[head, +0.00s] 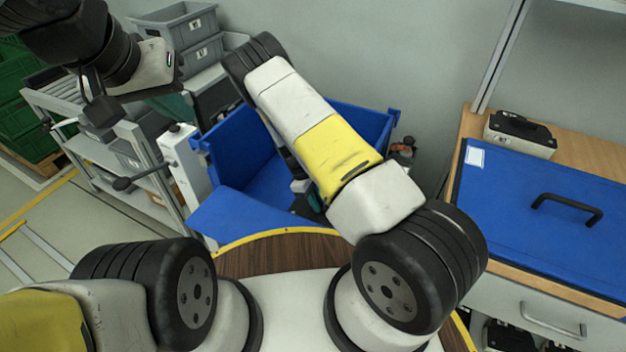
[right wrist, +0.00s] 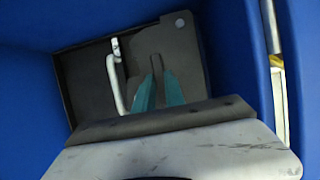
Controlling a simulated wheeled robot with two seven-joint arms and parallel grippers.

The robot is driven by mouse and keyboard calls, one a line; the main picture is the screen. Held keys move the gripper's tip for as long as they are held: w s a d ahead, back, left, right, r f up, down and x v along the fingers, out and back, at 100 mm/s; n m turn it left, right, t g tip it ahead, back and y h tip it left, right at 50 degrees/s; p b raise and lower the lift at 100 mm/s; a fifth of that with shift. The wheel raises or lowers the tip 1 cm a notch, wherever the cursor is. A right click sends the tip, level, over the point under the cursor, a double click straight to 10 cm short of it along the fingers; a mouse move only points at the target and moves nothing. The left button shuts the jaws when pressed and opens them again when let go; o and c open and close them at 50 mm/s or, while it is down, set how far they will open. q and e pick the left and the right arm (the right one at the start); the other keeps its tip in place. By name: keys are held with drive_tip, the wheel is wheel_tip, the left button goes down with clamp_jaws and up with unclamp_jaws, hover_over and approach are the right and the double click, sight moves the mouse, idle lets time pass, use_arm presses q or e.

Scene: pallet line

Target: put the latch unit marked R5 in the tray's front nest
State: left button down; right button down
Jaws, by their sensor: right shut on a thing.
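My right gripper (right wrist: 160,80) reaches down into a blue bin (right wrist: 232,60), its teal fingers closed on a dark grey unit with a pale lever handle (right wrist: 116,80). No R5 mark is readable on this unit. In the head view my right arm hides most of that gripper and the unit inside the bin (head: 350,122). My left gripper's white body shows at the upper left, above the shelving; its fingers cannot be made out clearly. No tray nest can be made out in either view.
A wooden bench at right carries a blue panel (head: 510,215) with a black handle (head: 567,205). A black-topped item (head: 520,132) stands behind it. Grey crates (head: 185,25) and a shelf cart (head: 130,165) stand at left. A round wooden surface (head: 280,256) lies before the bin.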

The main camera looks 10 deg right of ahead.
drive_tip(key=shift+d+f, duration=0.15)
drive_tip(key=shift+f, duration=0.9)
drive_tip(key=c, duration=1.4)
unclamp_jaws()
drive_tip(key=shift+s, duration=0.1)
